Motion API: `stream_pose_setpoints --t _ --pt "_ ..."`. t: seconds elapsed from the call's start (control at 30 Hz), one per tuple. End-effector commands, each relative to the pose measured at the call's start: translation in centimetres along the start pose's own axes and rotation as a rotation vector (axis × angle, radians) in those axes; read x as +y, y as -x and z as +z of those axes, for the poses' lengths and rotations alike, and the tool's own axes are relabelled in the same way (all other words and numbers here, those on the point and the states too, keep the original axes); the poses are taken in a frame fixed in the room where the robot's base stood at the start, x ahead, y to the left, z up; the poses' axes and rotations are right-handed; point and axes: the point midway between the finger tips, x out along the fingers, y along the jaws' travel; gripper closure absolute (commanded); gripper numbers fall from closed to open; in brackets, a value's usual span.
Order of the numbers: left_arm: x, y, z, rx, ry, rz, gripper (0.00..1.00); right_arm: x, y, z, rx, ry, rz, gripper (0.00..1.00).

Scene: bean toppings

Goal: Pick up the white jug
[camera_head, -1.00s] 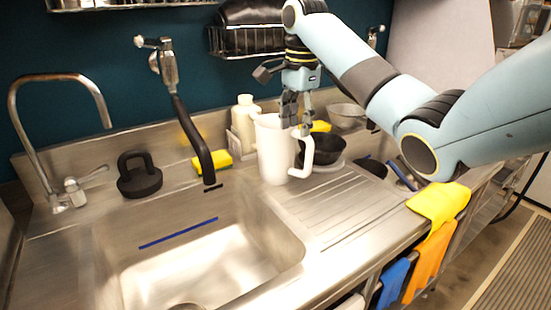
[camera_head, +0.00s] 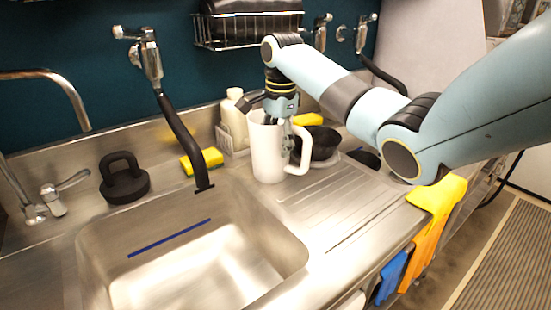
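The white jug (camera_head: 266,152) stands upright on the ridged metal drainboard, to the right of the sink basin. Its handle (camera_head: 301,152) points right. My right gripper (camera_head: 285,136) hangs down from above at the handle side of the jug, around its upper right wall. Some of the fingers show between the jug body and the handle; the rest is hidden or too small to make out. I cannot tell whether the fingers press on the jug. My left gripper is not in view.
A black bowl (camera_head: 321,146) sits just behind the handle. A cream bottle (camera_head: 233,121) stands behind the jug on the left. The sink basin (camera_head: 190,262), a black faucet hose (camera_head: 182,130), yellow sponge (camera_head: 201,162) and black weight (camera_head: 124,184) are left. A yellow cloth (camera_head: 438,194) hangs at the front edge.

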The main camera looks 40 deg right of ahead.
Motion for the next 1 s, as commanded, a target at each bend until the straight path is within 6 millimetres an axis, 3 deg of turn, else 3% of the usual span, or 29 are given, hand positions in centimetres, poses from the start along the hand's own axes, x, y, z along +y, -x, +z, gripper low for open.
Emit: stream_pose_setpoints --t 0.13,0.37,0.7,1.0 --pt "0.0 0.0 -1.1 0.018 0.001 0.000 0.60 0.0 -1.6 0.1 0.000 0.001 0.001 0.60" --pt "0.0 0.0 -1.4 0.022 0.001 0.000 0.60 0.0 -1.9 0.1 0.000 0.001 -0.001 0.60" --pt "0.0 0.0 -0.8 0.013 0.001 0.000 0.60 0.0 -1.8 0.1 0.000 0.001 -0.001 1.00" --pt "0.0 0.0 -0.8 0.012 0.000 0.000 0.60 0.0 -1.8 0.0 0.000 0.001 -0.001 1.00"
